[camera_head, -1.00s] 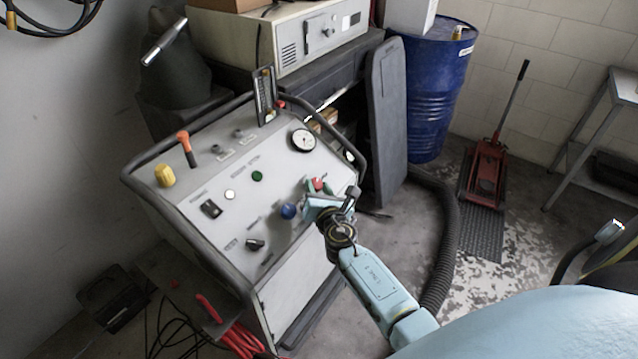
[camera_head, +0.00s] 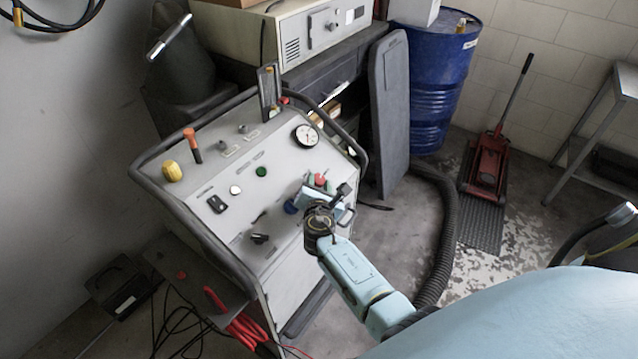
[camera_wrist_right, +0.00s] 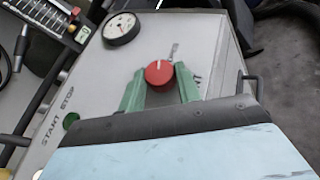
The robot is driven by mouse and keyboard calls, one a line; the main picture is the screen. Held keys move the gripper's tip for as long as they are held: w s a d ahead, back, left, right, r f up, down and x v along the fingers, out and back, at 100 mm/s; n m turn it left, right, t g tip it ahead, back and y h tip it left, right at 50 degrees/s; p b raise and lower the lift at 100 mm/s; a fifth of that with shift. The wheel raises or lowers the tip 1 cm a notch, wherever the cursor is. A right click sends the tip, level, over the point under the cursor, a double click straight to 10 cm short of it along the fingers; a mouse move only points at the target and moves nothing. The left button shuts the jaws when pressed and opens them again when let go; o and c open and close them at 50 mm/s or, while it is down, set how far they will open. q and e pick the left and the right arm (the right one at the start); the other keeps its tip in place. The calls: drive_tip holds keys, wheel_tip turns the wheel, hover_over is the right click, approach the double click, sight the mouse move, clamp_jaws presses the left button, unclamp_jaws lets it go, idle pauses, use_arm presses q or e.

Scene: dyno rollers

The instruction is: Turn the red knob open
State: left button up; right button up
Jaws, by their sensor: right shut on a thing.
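The red knob (camera_wrist_right: 159,74) is on the sloped grey panel (camera_wrist_right: 104,84), below and right of the gauge. It is round with a pale pointer line. The knob also shows in the head view (camera_head: 320,179), partly covered by my right gripper. My right gripper (camera_wrist_right: 160,83) has green fingers, one on each side of the knob, and is shut on it. In the head view my right gripper (camera_head: 316,187) reaches the panel from the lower right. My left gripper is not in view.
A dark tubular rail (camera_head: 203,247) edges the console. A blue drum (camera_head: 433,85) stands behind.

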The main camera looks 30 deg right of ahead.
drive_tip(key=o, duration=1)
drive_tip(key=shift+c, duration=0.2)
drive_tip(key=shift+s, duration=0.1)
drive_tip(key=p+v, duration=0.2)
drive_tip(key=v, duration=1.1)
drive_tip(key=shift+a, duration=0.15)
